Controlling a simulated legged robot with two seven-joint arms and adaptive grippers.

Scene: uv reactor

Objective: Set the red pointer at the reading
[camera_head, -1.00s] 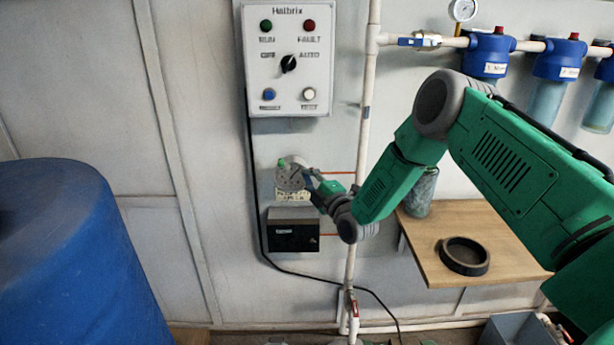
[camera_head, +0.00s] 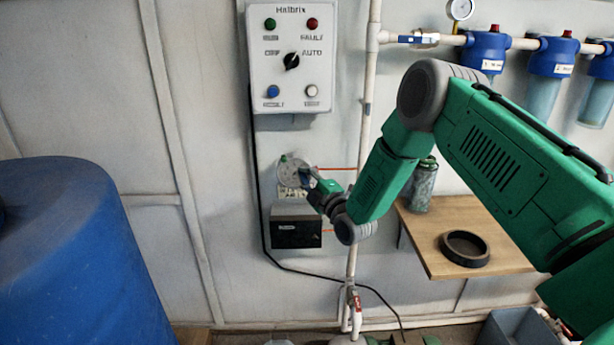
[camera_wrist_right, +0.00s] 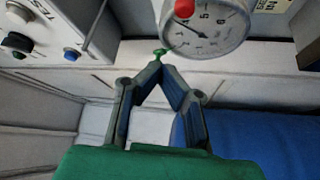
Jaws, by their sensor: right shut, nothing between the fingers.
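A round pale gauge (camera_head: 291,173) is on the wall below the control box; its numbered dial (camera_wrist_right: 212,24) shows at the top of the right wrist view, partly cut off. A red knob (camera_wrist_right: 184,8) sits over the dial face there. A small green knob (camera_wrist_right: 159,52) on a thin stem is beside the rim. My right gripper (camera_head: 306,178) is at the gauge's right side in the head view. In the wrist view its fingertips (camera_wrist_right: 160,67) are together and empty, close to the green knob; contact cannot be told. The red pointer's exact reading is unclear. My left gripper is not in view.
The control box (camera_head: 291,88) with buttons and a selector hangs above the gauge. A dark box (camera_head: 296,231) is just below it. A vertical white pipe (camera_head: 367,110) runs to the right. A blue barrel (camera_head: 75,260) stands left; a wooden shelf (camera_head: 450,215) is right.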

